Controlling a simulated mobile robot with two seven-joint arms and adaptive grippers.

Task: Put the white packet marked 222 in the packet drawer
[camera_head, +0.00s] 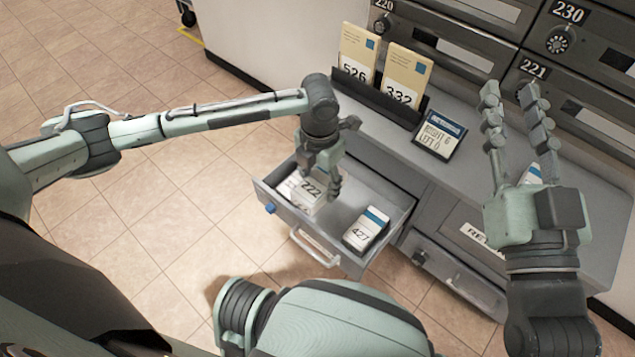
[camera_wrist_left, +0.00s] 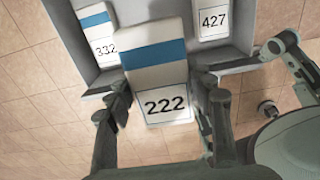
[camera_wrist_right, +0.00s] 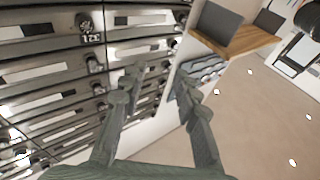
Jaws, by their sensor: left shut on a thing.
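The white packet marked 222 (camera_head: 311,190) has a blue band and is gripped by my left gripper (camera_head: 322,178). The left wrist view shows the packet (camera_wrist_left: 155,78) between the two fingers (camera_wrist_left: 166,102). It is over the left part of the open packet drawer (camera_head: 395,222); I cannot tell if it touches the drawer floor. White packets marked 332 (camera_wrist_left: 101,35) and 427 (camera_head: 365,230) lie in the drawer, 332 partly hidden. My right gripper (camera_head: 516,92) is open and empty, raised in front of the mailboxes.
A dark rack on the grey counter holds tan envelopes marked 526 (camera_head: 358,52) and 332 (camera_head: 405,75). A small sign (camera_head: 440,135) stands to their right. A closed drawer (camera_head: 455,270) is right of the open one. Locked mailboxes (camera_head: 450,45) line the wall.

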